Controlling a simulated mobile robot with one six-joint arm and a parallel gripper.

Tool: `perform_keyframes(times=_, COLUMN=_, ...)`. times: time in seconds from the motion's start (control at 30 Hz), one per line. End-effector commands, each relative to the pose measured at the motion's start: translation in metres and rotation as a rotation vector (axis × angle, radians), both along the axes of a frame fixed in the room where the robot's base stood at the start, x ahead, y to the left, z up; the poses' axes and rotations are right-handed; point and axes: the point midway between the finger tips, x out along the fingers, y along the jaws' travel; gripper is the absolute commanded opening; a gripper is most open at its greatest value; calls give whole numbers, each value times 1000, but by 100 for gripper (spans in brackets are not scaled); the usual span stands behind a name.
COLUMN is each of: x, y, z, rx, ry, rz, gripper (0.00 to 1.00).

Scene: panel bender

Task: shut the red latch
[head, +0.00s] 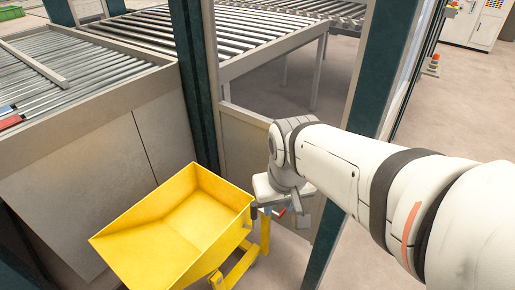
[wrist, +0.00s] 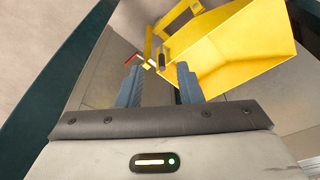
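The red latch (head: 281,212) shows as a small red piece beside the yellow tipping hopper (head: 165,225), close to my gripper. In the wrist view the red latch (wrist: 131,58) is a short red bar with a pale end, just past the left fingertip. A small yellow piece and a dark piece sit near it by the hopper's edge. My gripper (wrist: 158,76) is open, with its two blue-grey fingers apart and nothing between them. In the head view my gripper (head: 268,208) is partly hidden by the wrist. I cannot tell whether a finger touches the latch.
A dark green post (head: 195,85) stands behind the hopper, and another post (head: 368,75) stands behind my arm. Roller conveyors (head: 175,30) fill the back and left. A grey panel (head: 75,185) stands left of the hopper. Open floor (head: 450,110) lies to the right.

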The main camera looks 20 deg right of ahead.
Motion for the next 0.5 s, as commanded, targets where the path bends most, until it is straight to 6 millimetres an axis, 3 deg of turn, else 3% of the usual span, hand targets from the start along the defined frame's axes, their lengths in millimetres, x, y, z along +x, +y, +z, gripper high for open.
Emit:
perform_keyframes(times=0.17, x=47, y=-11, z=-20, rx=13, ry=29, rz=-79, gripper=33)
perform_keyframes(times=0.27, x=88, y=-23, z=-39, rx=23, ry=49, rz=-161, gripper=33)
perform_keyframes(times=0.5, x=185, y=-60, z=-106, rx=49, ry=94, rz=-363, gripper=33)
